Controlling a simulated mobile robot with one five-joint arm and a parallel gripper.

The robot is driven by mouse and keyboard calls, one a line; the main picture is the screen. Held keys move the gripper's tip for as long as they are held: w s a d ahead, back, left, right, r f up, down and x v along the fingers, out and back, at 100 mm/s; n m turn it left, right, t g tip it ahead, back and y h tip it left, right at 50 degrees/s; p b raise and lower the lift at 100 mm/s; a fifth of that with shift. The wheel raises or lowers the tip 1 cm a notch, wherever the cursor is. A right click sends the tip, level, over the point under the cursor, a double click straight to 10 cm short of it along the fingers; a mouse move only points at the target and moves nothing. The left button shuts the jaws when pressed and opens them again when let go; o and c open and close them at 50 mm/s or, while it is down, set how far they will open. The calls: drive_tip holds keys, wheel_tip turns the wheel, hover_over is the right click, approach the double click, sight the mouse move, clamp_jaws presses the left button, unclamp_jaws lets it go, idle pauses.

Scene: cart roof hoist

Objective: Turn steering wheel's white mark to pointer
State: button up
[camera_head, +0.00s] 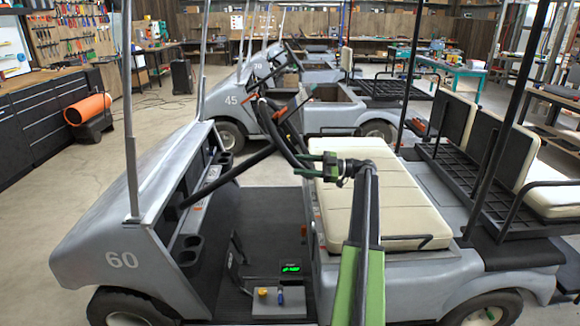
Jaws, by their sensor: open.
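The black steering wheel (283,143) shows nearly edge-on at the upper end of a dark slanted column in the front cart, numbered 60. I cannot make out its white mark. A small orange-red piece (280,113) shows by the upper part of the wheel; I cannot tell whether it is the pointer. My gripper (314,165), black with green parts, is open at the end of my green arm. It is just right of the wheel's lower rim, its fingers towards the rim. I cannot tell whether they touch it.
The cream seat (400,205) lies below and behind my gripper. A dark roof post (412,70) and a pale front post (129,110) stand upright on the cart. A small box with a green display (291,268) is on the cart floor. Other carts stand behind.

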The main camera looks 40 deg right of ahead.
drive_tip(key=v, duration=1.2)
drive_tip(key=shift+s+d+b, duration=0.15)
drive_tip(key=shift+s+b, duration=0.05)
drive_tip(key=shift+b, duration=0.25)
drive_tip(key=shift+f, duration=0.1)
